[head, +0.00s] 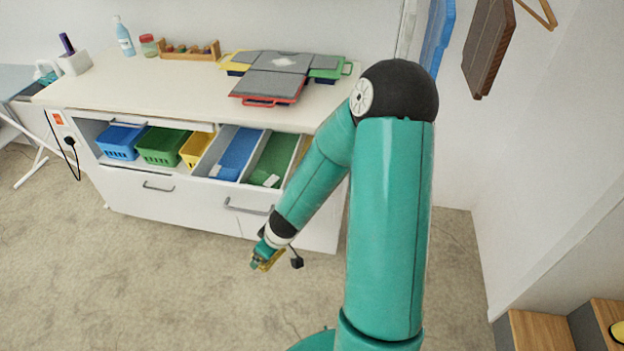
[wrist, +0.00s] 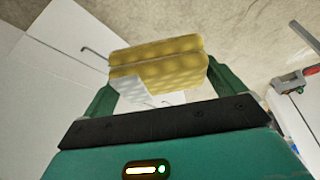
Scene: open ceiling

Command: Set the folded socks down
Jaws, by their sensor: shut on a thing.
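The folded socks (wrist: 157,55) are a yellow, layered bundle with a white patch at the lower left in the wrist view. My gripper (wrist: 161,70) is shut on them, with one green finger at each side. In the head view my gripper (head: 262,257) hangs low in front of the white cabinet, above the carpet. The socks (head: 270,263) show there only as a small yellow piece, mostly hidden by the gripper. They are held apart from the cabinet front.
An open drawer with blue (head: 238,154) and green (head: 272,161) compartments lies behind my gripper. Blue (head: 119,142), green (head: 163,147) and yellow (head: 196,149) baskets stand left of it. The countertop (head: 170,88) holds a folding board (head: 275,80) and bottles. The carpet (head: 150,290) is clear.

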